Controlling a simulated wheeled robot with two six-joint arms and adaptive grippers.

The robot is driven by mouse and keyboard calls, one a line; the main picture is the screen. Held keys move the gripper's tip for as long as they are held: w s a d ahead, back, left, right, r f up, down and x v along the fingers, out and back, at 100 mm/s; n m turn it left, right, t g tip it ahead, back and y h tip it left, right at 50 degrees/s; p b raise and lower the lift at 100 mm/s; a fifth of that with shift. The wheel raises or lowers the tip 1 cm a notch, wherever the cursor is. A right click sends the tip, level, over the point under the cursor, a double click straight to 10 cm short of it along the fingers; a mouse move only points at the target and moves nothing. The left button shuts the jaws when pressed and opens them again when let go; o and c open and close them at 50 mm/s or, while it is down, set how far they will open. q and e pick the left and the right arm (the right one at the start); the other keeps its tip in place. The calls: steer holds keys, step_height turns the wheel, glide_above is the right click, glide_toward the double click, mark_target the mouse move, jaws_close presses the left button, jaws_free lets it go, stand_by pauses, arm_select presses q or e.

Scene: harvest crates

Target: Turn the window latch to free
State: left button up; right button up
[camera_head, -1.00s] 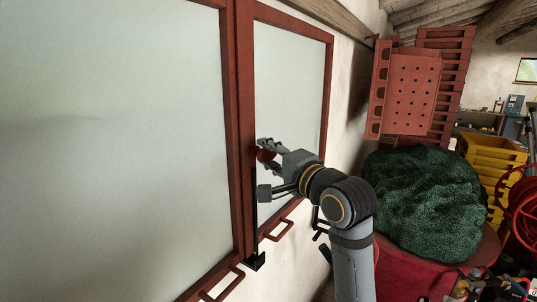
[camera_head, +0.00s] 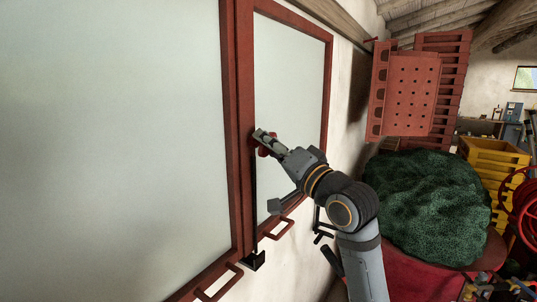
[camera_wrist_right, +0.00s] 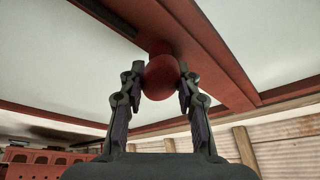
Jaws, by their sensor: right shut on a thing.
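The window latch shows as a round red knob (camera_head: 263,151) on the red middle post of the window (camera_head: 243,110). A thin black rod (camera_head: 254,205) runs down the post below it to a black bracket (camera_head: 253,262). My right gripper (camera_head: 265,137) is shut on the knob. In the right wrist view, the knob (camera_wrist_right: 161,78) sits between both fingertips, against the red frame. The fingers hide part of the knob in the head view. My left gripper is not in view.
Red handles (camera_head: 279,229) stand out low on the window frames. Red perforated crates (camera_head: 412,95) are at the upper right. A dark green covered heap (camera_head: 425,205) lies to the right of my arm, with yellow crates (camera_head: 495,155) behind it.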

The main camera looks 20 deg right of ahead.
steer(key=n+y+b, duration=0.1)
steer(key=n, duration=0.1)
steer(key=n+y+b, duration=0.1)
steer(key=n, duration=0.2)
steer(key=n+y+b, duration=0.1)
steer(key=n+b, duration=0.1)
steer(key=shift+f+n, duration=0.25)
steer(key=shift+n, duration=0.05)
steer(key=n+g+y+b, duration=0.1)
steer(key=n, duration=0.2)
steer(key=n+g+y+b, duration=0.1)
steer(key=n+y+b, duration=0.1)
steer(key=n, duration=0.1)
steer(key=shift+r, duration=0.1)
steer(key=shift+n+g+y+b, duration=0.3)
steer(key=shift+n+y+b, duration=0.2)
steer(key=shift+n, duration=0.4)
steer(key=shift+r, duration=0.1)
steer(key=o, duration=1.2)
steer(key=shift+c, duration=0.2)
